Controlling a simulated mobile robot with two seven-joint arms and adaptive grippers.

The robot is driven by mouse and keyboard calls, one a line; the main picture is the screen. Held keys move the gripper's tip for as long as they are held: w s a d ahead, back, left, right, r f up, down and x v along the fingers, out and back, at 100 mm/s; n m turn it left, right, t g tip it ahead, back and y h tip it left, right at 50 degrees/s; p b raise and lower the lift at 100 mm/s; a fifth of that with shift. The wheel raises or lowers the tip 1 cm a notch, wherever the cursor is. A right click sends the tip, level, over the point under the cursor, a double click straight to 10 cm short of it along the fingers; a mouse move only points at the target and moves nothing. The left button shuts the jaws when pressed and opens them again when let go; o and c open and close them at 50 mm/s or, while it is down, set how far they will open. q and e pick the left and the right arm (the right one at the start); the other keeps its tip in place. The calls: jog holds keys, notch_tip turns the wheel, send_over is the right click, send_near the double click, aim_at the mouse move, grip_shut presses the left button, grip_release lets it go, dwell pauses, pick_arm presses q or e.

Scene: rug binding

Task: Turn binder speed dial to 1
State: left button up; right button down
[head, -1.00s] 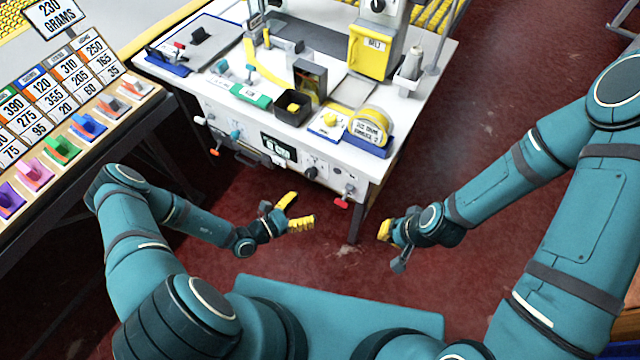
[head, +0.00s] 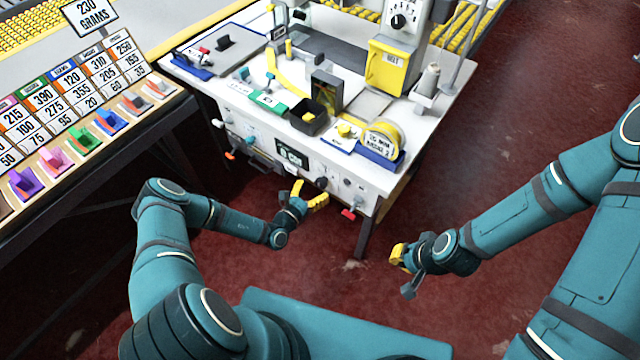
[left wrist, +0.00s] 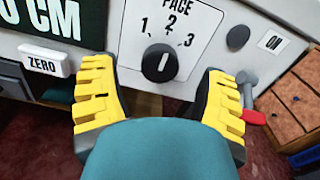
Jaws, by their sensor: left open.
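The pace dial (left wrist: 161,63) is a round black knob with a white pointer line on a white plate marked 1, 2, 3. The pointer is close to the 2. In the head view the dial (head: 321,183) is a small dark knob on the machine's front panel. My left gripper (head: 311,194) is just in front of the panel. In the left wrist view its yellow fingers (left wrist: 160,88) are spread wide, one to each side below the dial, empty. I see no contact with the knob. My right gripper (head: 402,270) hangs away from the machine; its jaw state is unclear.
A ZERO button (left wrist: 42,62) and a display (head: 292,156) are left of the dial. A red-tipped lever (head: 349,214) and an ON label (left wrist: 271,41) are to its right. Another dial (head: 398,20) is on the upper machine. Red floor lies open at right.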

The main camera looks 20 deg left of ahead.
aim_at(319, 185)
pick_arm(q)
jog(key=shift+x, duration=1.7)
jog(key=shift+s, duration=0.1)
jog(key=c, duration=1.2)
